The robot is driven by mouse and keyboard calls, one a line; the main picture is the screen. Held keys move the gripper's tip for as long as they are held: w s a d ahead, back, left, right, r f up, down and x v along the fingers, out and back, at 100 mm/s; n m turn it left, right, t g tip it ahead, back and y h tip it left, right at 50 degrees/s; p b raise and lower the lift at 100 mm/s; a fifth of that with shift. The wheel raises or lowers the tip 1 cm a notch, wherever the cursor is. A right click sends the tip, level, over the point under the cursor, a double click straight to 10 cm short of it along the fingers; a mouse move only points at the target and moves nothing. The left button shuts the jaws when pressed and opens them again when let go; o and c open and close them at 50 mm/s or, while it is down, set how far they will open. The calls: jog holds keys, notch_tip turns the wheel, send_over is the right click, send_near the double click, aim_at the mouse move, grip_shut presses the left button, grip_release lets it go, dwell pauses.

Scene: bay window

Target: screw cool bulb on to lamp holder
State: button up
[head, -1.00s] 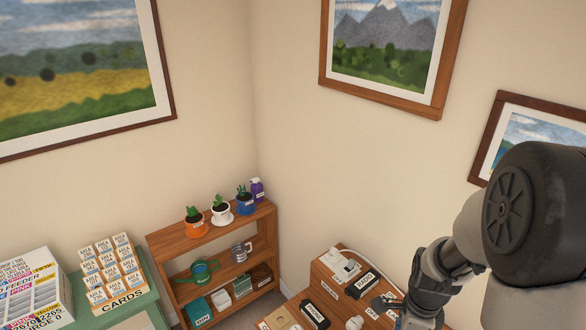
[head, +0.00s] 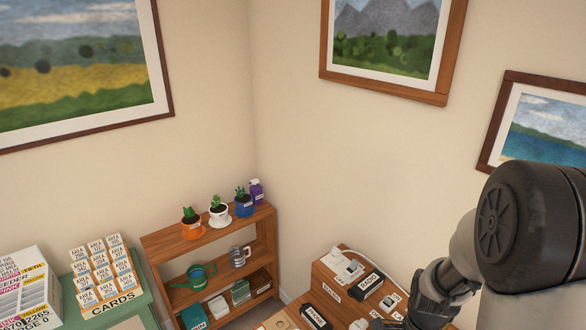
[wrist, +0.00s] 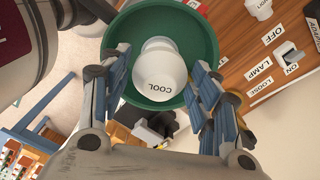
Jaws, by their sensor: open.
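The cool bulb (wrist: 159,73), white, round and lettered COOL, shows in the middle of the wrist view. It lies in front of or within a round green bowl-shaped piece (wrist: 205,47), which looks like a lamp shade. Its base and any holder behind it are hidden. My gripper (wrist: 157,84) is open, with one blue-grey finger on each side of the bulb. I cannot tell whether the fingers touch it. In the head view my gripper is mostly cut off at the bottom edge, and neither bulb nor shade can be made out.
A wooden surface beside the shade carries a white switch (wrist: 289,55) with OFF, LAMP and ON labels, a LOOSE label and a white fitting (wrist: 260,8). In the head view a wooden shelf (head: 207,255) with potted plants stands in the corner, left of the stepped wooden stand (head: 333,292).

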jog(key=shift+c, duration=0.2)
jog(key=c, duration=0.4)
jog(key=m, duration=0.6)
jog(key=o, duration=0.8)
jog(key=shift+c, duration=0.2)
jog(key=shift+r, duration=0.1)
notch_tip(320, 180, up, 12)
